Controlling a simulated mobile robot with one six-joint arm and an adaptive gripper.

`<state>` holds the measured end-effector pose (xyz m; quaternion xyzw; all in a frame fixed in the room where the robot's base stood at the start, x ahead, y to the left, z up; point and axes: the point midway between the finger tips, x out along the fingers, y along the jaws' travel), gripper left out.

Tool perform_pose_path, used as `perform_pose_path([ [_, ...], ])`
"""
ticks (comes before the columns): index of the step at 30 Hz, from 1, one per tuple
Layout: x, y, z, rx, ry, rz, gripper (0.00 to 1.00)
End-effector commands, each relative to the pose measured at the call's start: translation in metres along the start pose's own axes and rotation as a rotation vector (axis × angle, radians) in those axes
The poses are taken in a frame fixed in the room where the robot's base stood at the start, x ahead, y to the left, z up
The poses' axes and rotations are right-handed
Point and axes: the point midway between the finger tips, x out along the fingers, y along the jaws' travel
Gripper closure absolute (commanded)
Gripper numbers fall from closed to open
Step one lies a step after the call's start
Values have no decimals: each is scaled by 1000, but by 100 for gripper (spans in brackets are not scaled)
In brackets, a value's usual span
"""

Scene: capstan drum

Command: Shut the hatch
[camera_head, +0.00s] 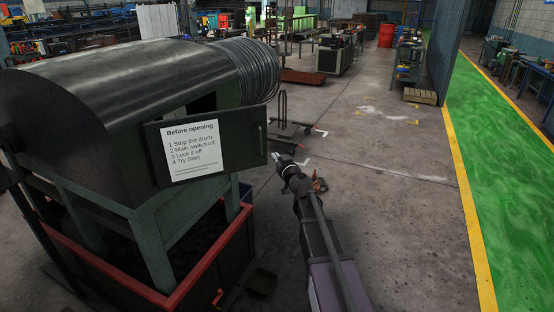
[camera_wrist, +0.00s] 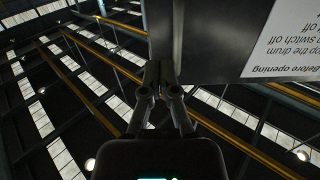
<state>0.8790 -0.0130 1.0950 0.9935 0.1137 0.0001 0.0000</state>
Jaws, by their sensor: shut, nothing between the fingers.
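The hatch (camera_head: 249,140) is a dark panel standing open, swung out from the machine housing (camera_head: 110,85). It carries a white notice (camera_head: 191,150) headed "Before opening". A dark opening (camera_head: 203,105) shows partly above and behind it. My gripper (camera_head: 276,158) is at the hatch's free right edge, near its lower corner. In the wrist view the fingers (camera_wrist: 162,72) are shut and empty, and the hatch (camera_wrist: 222,45) fills the upper right, close beyond the fingertips. I cannot tell whether they touch it. The hinge side is not clearly seen.
A red-railed frame (camera_head: 200,268) surrounds the machine base at lower left. A coil of wire (camera_head: 250,70) sits behind the hatch. A small wheeled stand (camera_head: 285,125) is beyond my gripper. The concrete floor (camera_head: 400,215) to the right is clear.

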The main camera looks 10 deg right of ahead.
Motion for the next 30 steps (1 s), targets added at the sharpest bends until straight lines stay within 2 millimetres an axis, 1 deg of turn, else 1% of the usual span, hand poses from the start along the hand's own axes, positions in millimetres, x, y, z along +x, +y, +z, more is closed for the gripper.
perform_pose_path([
  [1, 10, 1, 0, 0, 0, 0, 100],
  [3, 21, 1, 0, 0, 0, 0, 100],
  [12, 67, 2, 0, 0, 0, 0, 100],
  [18, 94, 2, 0, 0, 0, 1, 100],
  [24, 109, 2, 0, 0, 0, 2, 100],
  [30, 113, 2, 0, 0, 0, 2, 100],
])
